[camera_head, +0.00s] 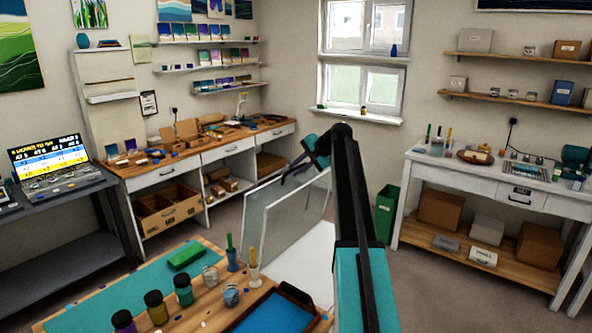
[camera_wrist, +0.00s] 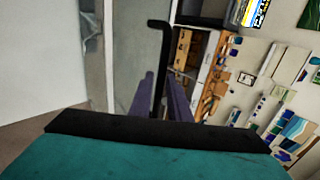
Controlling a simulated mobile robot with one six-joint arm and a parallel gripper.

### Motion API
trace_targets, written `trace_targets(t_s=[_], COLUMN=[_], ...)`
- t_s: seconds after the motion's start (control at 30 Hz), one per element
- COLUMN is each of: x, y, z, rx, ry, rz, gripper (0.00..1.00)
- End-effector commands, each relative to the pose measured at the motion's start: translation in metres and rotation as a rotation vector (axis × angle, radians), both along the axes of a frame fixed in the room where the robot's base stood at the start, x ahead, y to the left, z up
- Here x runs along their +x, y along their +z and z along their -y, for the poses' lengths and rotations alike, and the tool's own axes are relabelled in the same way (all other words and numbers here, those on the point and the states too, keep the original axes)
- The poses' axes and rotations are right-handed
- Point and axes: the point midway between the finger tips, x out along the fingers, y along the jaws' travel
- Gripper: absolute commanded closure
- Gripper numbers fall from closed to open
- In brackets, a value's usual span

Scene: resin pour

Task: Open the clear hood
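The clear hood (camera_head: 297,213) stands in the middle of the head view, with pale see-through panels and light edges, behind the front workbench. My gripper (camera_head: 292,178) is at the hood's top edge, reached over from the right. In the wrist view, the two purple fingers of my gripper (camera_wrist: 161,82) are apart. A black bent bar (camera_wrist: 160,50), which looks like a handle, runs between them with a gap visible at the fingertips. Pale panels, probably the hood (camera_wrist: 95,55), fill the left of the wrist view. Whether a finger touches the bar is hard to tell.
The front workbench holds a green mat (camera_head: 125,285), several dark jars (camera_head: 156,308), cups with tools and a blue tray (camera_head: 275,314). A white surface (camera_head: 312,262) lies beside the hood. A green bin (camera_head: 387,212) and a white side table (camera_head: 480,180) stand to the right.

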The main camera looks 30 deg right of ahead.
Motion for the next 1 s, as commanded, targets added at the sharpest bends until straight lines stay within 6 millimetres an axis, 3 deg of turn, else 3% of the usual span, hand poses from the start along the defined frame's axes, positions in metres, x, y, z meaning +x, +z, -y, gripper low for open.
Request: trace_targets(t_s=[0.53,1.0], x=[-0.008,-0.053], y=[0.005,0.052], z=[0.002,0.021], rx=[0.0,-0.001], ry=[0.004,0.002], rz=[-0.002,0.0], gripper=[0.72,0.72])
